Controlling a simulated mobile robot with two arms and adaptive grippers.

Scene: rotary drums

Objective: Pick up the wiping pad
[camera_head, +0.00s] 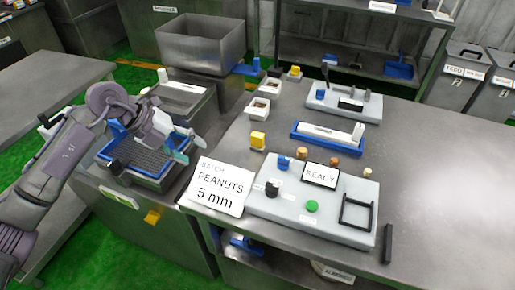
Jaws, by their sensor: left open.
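My left gripper (184,146) is open and empty above the right side of the blue-framed sieve tray (150,165). I cannot tell for certain which thing is the wiping pad. A small yellow block (257,140) stands on the steel table, to the right of my left gripper and apart from it. A flat white piece with an upright end (326,132) lies in a blue tray (297,138) farther right. My right gripper is out of view.
A white sign reading PEANUTS 5 mm (222,188) stands at the table's front left corner. A grey board (330,212) holds several small coloured pieces and a READY display (320,175). A steel hopper (200,45) rises behind. The table's right side is clear.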

